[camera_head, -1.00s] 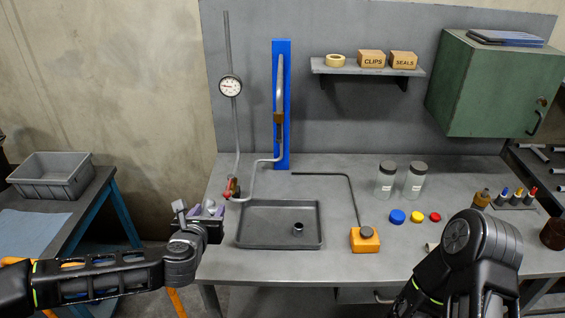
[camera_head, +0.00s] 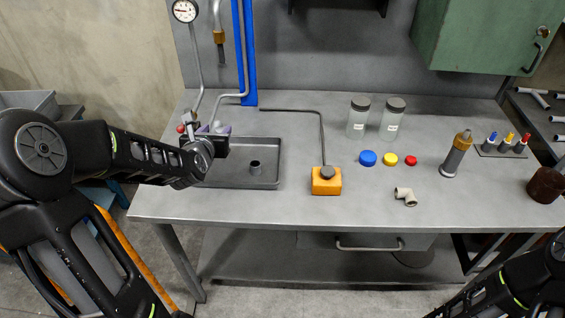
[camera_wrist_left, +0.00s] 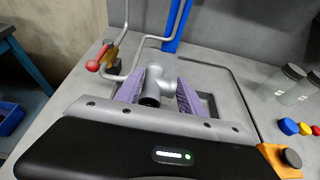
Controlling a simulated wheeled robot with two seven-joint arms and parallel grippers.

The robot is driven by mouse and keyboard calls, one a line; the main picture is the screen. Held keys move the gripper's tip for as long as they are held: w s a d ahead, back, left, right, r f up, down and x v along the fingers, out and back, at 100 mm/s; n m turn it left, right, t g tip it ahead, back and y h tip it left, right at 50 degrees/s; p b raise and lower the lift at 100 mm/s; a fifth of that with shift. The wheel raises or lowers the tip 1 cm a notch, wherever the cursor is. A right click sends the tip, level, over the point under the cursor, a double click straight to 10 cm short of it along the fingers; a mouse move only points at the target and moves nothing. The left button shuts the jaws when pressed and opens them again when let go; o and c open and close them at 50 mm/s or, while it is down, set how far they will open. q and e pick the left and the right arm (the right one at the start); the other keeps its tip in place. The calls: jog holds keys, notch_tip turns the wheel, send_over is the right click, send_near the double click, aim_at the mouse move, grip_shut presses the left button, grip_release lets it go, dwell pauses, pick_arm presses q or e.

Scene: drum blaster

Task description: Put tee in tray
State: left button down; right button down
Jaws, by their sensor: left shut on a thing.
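My left gripper (camera_head: 213,128) is at the back left corner of the dark grey tray (camera_head: 268,184). In the left wrist view the gripper (camera_wrist_left: 170,84) has purple finger pads on either side of a grey pipe tee (camera_wrist_left: 163,86) and is shut on it. One open end of the tee faces the camera. In the head view the tee is mostly hidden by the gripper. The tray lies on the bench, with a short grey cylindrical fitting (camera_head: 255,167) standing inside it. Of my right arm only part shows at the lower right, its gripper out of view.
A bent pipe with a red-handled valve (camera_wrist_left: 93,66) rises behind the tray. An orange block (camera_head: 326,186) with a bent rod stands right of it.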

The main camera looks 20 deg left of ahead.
pick_arm(q)
jog(key=shift+w+d+f, duration=0.2)
jog(key=shift+w+d, duration=0.1)
jog(key=shift+d, duration=0.4)
jog(key=shift+s+a, duration=0.3)
jog(key=shift+a, duration=0.15)
send_over(225, 168)
notch_tip(225, 168, down, 6)
jog(key=shift+r, duration=0.1)
notch_tip(225, 168, down, 4)
jog(key=shift+f, duration=0.2)
